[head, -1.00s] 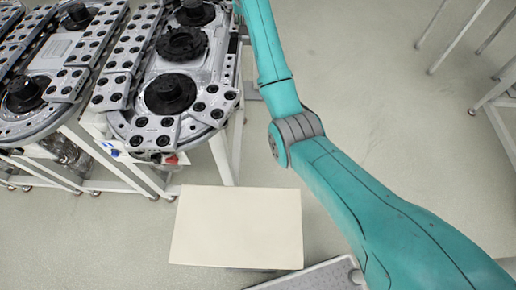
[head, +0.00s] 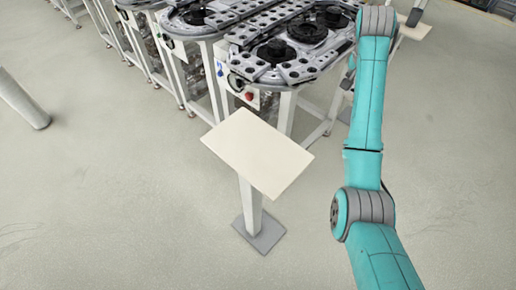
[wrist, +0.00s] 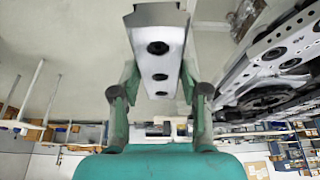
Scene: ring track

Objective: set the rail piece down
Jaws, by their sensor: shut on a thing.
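A grey rail piece (wrist: 158,68) with several dark round holes shows in the wrist view. My gripper (wrist: 160,88) is shut on it, with a green finger on each side. The piece is held in the air, apart from the track. In the head view my teal arm reaches up the right side, and its end and the rail piece are hidden or too small to tell. The ring track (head: 262,68), of grey plates with dark round holes, stands on white frames at the upper middle of the head view. Part of it shows at the right of the wrist view (wrist: 275,62).
A cream stand top (head: 257,152) on a single post with a grey floor plate (head: 258,235) stands before the track. Another pale surface (head: 410,28) lies beyond my arm. A grey post (head: 22,100) is at the left.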

